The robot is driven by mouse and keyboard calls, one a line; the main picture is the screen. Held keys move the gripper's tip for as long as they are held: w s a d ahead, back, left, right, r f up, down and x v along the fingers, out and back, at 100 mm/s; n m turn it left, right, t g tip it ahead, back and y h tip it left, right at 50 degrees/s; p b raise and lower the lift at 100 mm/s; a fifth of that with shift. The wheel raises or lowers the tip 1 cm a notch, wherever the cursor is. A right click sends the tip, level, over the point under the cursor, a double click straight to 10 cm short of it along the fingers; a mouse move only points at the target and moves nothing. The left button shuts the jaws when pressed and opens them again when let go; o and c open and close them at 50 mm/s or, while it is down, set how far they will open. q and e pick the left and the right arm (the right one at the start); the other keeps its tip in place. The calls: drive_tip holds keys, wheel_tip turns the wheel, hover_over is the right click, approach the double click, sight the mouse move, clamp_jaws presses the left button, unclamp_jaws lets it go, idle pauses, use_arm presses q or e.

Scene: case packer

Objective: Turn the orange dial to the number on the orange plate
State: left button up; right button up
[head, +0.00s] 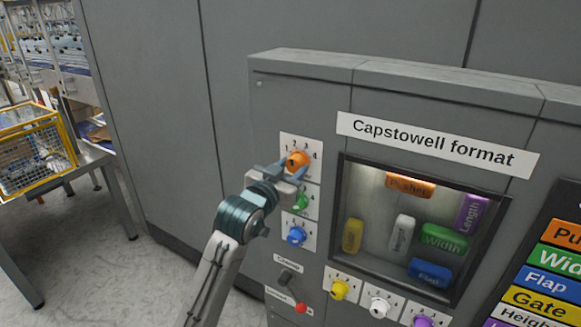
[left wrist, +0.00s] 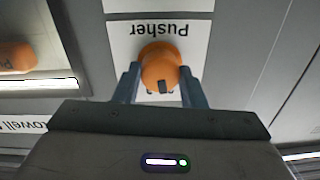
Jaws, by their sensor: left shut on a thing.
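The orange dial (head: 298,160) sits on a white card with numbers at the upper left of the grey panel. In the left wrist view the orange dial (left wrist: 160,66) lies between my left fingers, on a card that reads "Pusher" upside down. My left gripper (head: 290,172) is shut on the dial. A dark mark shows on the dial's edge in the wrist view. An orange plate (head: 569,233) starting "Pu" is at the right edge in the head view; its number is out of view. My right gripper is not in view.
Below the orange dial are a green dial (head: 300,201) and a blue dial (head: 296,235). Yellow (head: 340,290), white (head: 380,305) and purple dials line the bottom. A window (head: 345,210) right of them shows coloured labelled blocks. A yellow wire crate (head: 38,150) stands far left.

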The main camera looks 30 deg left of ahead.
use_arm(q)
drive_tip(key=m+p, duration=0.1)
drive_tip(key=m, duration=0.2)
drive_tip(key=shift+m+p, duration=0.3)
drive_tip(key=shift+m, duration=1)
drive_tip(key=o, duration=1)
drive_tip(key=shift+f, duration=0.1)
drive_tip(key=shift+s, duration=0.4)
drive_tip(key=s+b, duration=0.3)
drive_tip(key=s, duration=0.7)
drive_tip(key=shift+a+b, duration=0.35)
